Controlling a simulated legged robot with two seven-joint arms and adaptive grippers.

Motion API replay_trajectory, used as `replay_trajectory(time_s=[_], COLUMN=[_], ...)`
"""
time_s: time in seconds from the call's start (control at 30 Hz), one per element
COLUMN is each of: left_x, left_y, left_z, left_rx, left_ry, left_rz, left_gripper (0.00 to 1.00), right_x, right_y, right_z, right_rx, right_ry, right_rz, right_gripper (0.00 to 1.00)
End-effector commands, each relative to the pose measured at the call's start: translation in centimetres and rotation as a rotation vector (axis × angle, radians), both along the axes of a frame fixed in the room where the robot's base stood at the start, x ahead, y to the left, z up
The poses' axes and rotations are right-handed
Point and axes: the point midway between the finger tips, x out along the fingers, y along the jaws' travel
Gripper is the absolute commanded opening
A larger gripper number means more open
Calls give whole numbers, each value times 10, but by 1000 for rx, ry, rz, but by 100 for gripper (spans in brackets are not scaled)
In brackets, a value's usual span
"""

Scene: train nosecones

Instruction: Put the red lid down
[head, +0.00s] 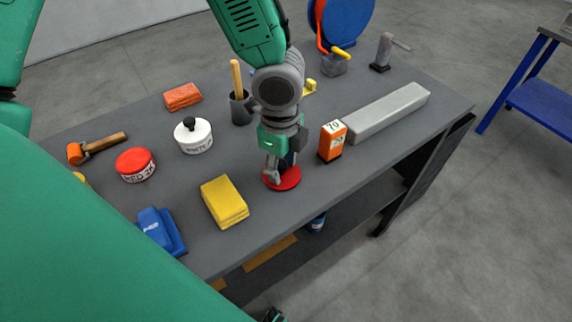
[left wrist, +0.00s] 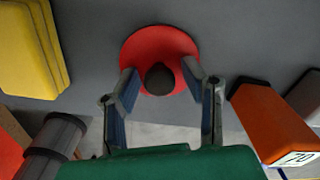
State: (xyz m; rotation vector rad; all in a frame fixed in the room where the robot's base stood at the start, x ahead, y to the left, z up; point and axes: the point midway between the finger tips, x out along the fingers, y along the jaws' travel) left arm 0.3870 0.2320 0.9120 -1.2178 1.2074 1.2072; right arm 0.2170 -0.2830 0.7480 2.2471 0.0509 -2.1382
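The red lid (head: 291,182) is a flat disc near the table's front edge. It looks level and on the tabletop, though a small gap beneath it could not be told. In the left wrist view the lid (left wrist: 157,42) has a dark round knob (left wrist: 159,79). My left gripper (head: 278,171) points down over the lid. Its fingers (left wrist: 160,80) stand on either side of the knob, with a thin strip of red showing between each finger and the knob, so it looks open.
On the grey table (head: 283,217), a yellow block (head: 224,202) lies left of the lid and an orange box (head: 332,141) stands right.

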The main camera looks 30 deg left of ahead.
Motion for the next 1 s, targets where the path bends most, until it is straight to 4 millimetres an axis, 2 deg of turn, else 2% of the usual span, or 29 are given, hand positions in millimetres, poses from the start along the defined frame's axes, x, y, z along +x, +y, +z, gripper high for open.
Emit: replay_trajectory(time_s=[0.17,0.4,0.6,0.77,1.0], left_x=[1,1,1,0,0], left_y=[-3,-4,-2,-2,-2], left_z=[28,82,112,121,122], left_rx=[0,2,1,1,2], left_ry=[-5,-5,-3,-1,0], left_rz=[1,0,1,-1,-1], left_gripper=[38,38,38,38,38], right_x=[0,0,0,0,0], right_y=[0,0,0,0,0], right_z=[8,21,26,27,27], right_rx=[0,0,0,0,0], right_ry=[0,0,0,0,0], right_rz=[1,1,0,0,0], right_gripper=[40,40,40,40,40])
